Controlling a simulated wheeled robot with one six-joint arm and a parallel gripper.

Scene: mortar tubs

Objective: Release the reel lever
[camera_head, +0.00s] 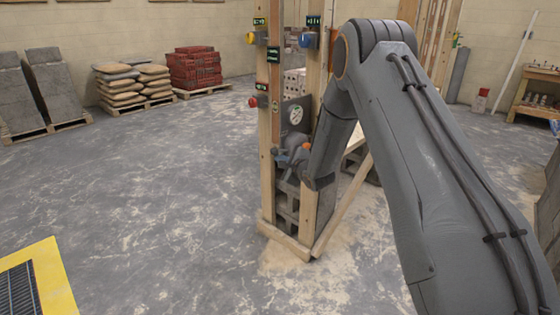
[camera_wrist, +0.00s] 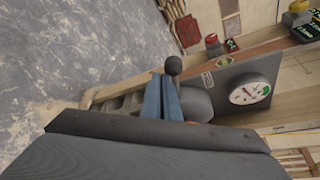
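In the wrist view, the two blue fingers of my gripper (camera_wrist: 161,92) point away, close together with little gap between them. A dark ball knob (camera_wrist: 173,65), which looks like the end of the reel lever, sits right at the fingertips. Its stem is hidden, so I cannot tell whether the fingers hold it. A grey rounded body (camera_wrist: 196,102), possibly the reel, lies just right of the fingers. In the head view, my gripper (camera_head: 284,158) is low at the wooden frame (camera_head: 267,190), below the gauge panel, partly hidden by my wrist.
A dark panel with a round white gauge (camera_head: 296,115) is close to my gripper; the gauge also shows in the wrist view (camera_wrist: 250,93). A red button (camera_head: 259,101) is on the left post. Bags (camera_head: 133,85) and bricks (camera_head: 196,68) stand far back.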

